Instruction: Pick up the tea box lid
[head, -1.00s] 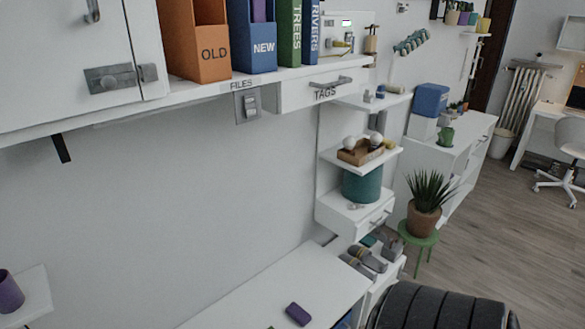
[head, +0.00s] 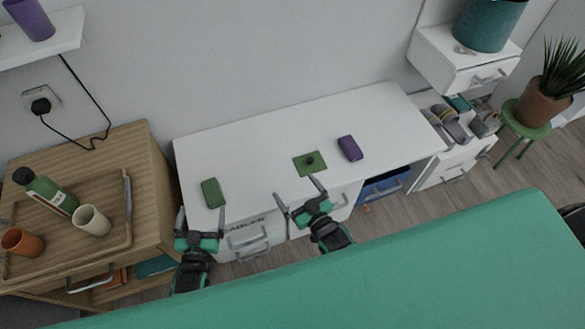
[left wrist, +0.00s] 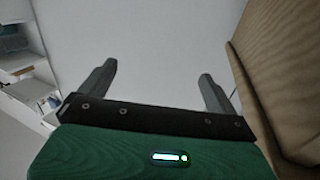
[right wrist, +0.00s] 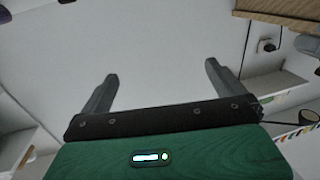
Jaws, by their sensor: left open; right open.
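A flat green square lid with a dark round knob (head: 306,161) lies on the white desk top (head: 255,140), near its middle; it looks like the tea box lid. My right gripper (head: 296,190) is open and empty just in front of the lid, apart from it. My left gripper (head: 201,217) is open and empty at the front left of the desk, near a small green block (head: 213,193). In the left wrist view my left gripper (left wrist: 155,82) is open with nothing between its fingers. My right gripper (right wrist: 160,82) is likewise open and empty in its wrist view.
A purple block (head: 350,148) lies right of the lid. A wooden cabinet (head: 150,165) at left bears a tray (head: 122,240) with a green bottle (head: 50,193) and cups. A blue drawer (head: 385,187) is under the desk. The desk's back area is clear.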

